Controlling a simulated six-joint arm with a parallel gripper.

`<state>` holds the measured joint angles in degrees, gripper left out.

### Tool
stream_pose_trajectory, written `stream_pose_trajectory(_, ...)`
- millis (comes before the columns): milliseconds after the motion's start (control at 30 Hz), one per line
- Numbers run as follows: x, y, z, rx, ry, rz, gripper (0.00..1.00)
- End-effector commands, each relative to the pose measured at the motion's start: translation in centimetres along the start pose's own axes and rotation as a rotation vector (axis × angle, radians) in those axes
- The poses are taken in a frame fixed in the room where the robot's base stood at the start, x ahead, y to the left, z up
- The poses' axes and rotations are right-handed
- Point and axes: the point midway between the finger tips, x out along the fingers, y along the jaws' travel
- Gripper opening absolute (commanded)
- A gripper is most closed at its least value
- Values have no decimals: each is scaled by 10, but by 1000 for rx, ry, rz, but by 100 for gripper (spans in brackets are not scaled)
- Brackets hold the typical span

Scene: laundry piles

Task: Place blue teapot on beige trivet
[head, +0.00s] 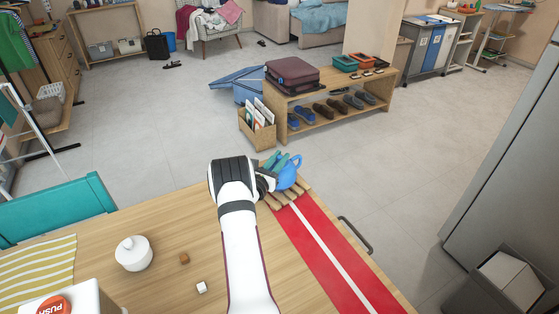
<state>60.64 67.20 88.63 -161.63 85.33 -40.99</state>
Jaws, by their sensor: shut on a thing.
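The blue teapot (289,174) is at the far end of the table, partly hidden by my gripper. My gripper (279,165), with teal fingers, is shut on the teapot. The beige trivet (291,198), made of slats, lies at the table's far edge by the end of a red runner. The teapot appears over the trivet's far part in the picture. I cannot tell whether it touches the slats or hangs just above them. My arm hides the trivet's left side.
The red runner (318,254) with a white stripe lies along the table's right side. A white lidded pot (134,254), a brown cube (184,258), a white cube (201,287) and a striped cloth (40,272) are on the left. A teal chair (62,208) stands behind.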

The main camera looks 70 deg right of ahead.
Motion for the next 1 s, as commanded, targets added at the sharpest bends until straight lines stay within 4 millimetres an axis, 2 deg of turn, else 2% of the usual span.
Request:
stream_pose_trajectory(267,0,0,-1,2,-2,0,0)
stream_pose_trajectory(300,0,0,-2,0,-1,0,26)
stream_pose_trajectory(433,0,0,-2,0,0,0,50)
stream_pose_trajectory(467,0,0,-1,0,0,0,53)
stream_pose_trajectory(767,0,0,1,1,-1,0,53)
stream_pose_trajectory(867,-12,1,0,-1,2,1,53)
stream_pose_trajectory(1000,-45,2,1,-3,3,4,53)
